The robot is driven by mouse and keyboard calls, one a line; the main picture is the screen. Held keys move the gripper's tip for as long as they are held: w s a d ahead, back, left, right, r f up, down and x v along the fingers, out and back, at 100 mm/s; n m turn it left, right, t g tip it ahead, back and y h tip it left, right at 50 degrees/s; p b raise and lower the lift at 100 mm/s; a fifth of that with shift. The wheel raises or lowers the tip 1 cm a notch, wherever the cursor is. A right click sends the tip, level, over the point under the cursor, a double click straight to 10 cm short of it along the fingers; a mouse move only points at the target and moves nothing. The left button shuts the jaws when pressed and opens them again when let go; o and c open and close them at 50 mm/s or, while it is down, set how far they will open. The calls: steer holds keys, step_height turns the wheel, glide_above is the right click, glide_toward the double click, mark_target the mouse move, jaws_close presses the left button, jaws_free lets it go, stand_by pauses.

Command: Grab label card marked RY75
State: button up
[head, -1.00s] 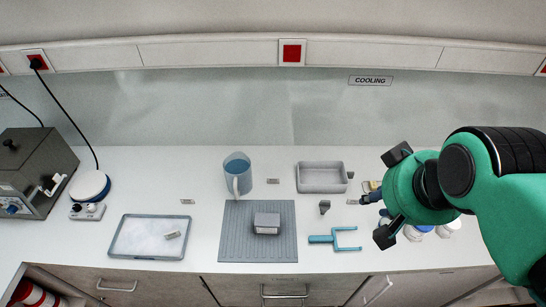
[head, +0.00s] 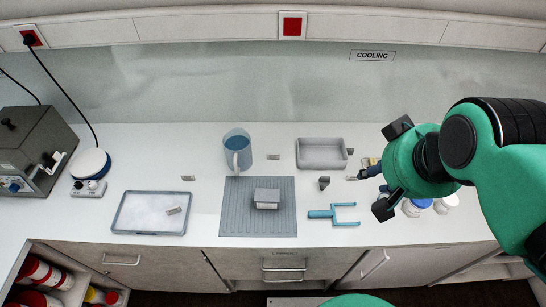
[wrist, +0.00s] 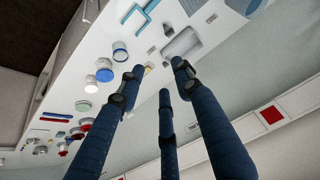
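Several small grey label cards lie or stand on the bench. In the head view one is at the left (head: 188,178), one is right of the blue jug (head: 273,157), and one lies on the shallow tray (head: 173,210). A further small pale piece (head: 350,178) lies beside my gripper's fingers. The markings are too small to read, so I cannot tell which card is RY75. My gripper (wrist: 160,76) shows three dark blue fingers spread apart with nothing between them. In the head view my gripper (head: 371,171) is partly hidden by my wrist, over the bench's right side.
A blue jug (head: 237,150), a grey ribbed mat (head: 230,218) bearing a grey block (head: 266,198), a grey bin (head: 321,154) and a blue fork-shaped tool (head: 322,214) stand mid-bench. Lidded jars (head: 422,203) crowd the right.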

steer(key=n+g+p, duration=0.4)
steer(key=n+g, duration=0.2)
steer(key=n, duration=1.2)
glide_above(273, 157)
step_height(273, 157, down, 24)
steer(key=shift+w+r, duration=0.15)
steer(key=shift+w, duration=0.15)
steer(key=shift+d, duration=0.1)
steer(key=shift+f+b, duration=0.6)
steer(key=shift+f, duration=3.75)
